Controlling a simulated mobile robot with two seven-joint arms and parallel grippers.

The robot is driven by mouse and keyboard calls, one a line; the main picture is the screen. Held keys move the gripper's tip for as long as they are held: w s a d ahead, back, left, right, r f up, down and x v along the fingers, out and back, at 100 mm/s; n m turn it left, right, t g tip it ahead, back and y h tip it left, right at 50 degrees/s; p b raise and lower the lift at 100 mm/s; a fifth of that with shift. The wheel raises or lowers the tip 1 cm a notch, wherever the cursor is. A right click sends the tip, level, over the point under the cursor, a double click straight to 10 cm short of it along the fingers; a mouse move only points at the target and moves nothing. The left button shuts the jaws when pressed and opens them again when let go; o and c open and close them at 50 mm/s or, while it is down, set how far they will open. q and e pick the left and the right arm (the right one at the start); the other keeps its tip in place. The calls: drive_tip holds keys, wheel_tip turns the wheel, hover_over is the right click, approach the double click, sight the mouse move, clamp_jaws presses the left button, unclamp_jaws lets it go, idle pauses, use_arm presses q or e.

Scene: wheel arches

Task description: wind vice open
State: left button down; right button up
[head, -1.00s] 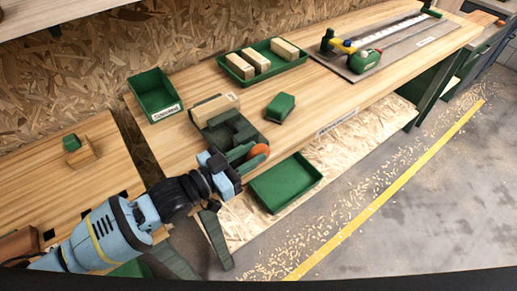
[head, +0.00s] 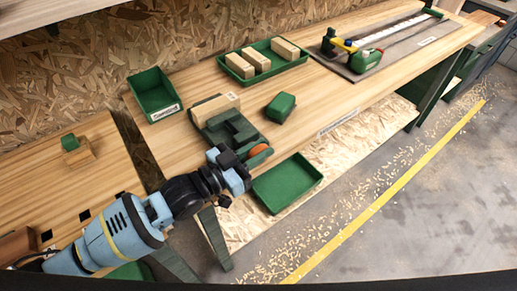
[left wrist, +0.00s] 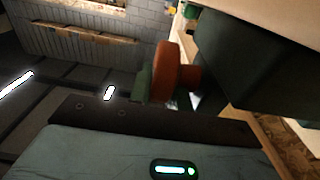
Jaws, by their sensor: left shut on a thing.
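The dark green vice (head: 238,130) sits at the front edge of the wooden bench. A pale wooden block (head: 214,108) stands at its back part; I cannot tell how tightly it is held. An orange round part (head: 260,150) shows at the vice's front. It also shows as an orange-red disc (left wrist: 165,72) in the left wrist view, next to a green part. My left gripper (head: 243,168) is at the vice's front, just below the orange part, shut on the vice handle. The grip itself is mostly hidden. My right gripper is out of view.
A green tray (head: 263,196) lies below the bench edge. A green block (head: 280,107) is right of the vice. A green bin (head: 171,113) and a tray with wooden blocks (head: 229,62) stand behind. A mat (head: 395,53) with tools lies farther right.

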sight(248, 158)
use_arm(q)
drive_tip(key=shift+s+f+h+b, duration=0.1)
drive_tip(key=shift+f+h+b, duration=0.15)
drive_tip(key=shift+h+b, duration=0.05)
drive_tip(key=shift+r, duration=0.2)
drive_tip(key=c, duration=1.6)
unclamp_jaws()
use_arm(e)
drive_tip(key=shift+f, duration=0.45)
use_arm(q)
drive_tip(key=shift+a, duration=0.15)
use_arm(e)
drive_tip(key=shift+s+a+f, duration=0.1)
use_arm(q)
drive_tip(key=shift+s+a+f, duration=0.1)
drive_tip(key=shift+s+a, duration=0.05)
drive_tip(key=shift+a, duration=0.05)
drive_tip(key=v, duration=0.7)
drive_tip(key=shift+s+b, duration=0.1)
drive_tip(key=shift+b, duration=0.3)
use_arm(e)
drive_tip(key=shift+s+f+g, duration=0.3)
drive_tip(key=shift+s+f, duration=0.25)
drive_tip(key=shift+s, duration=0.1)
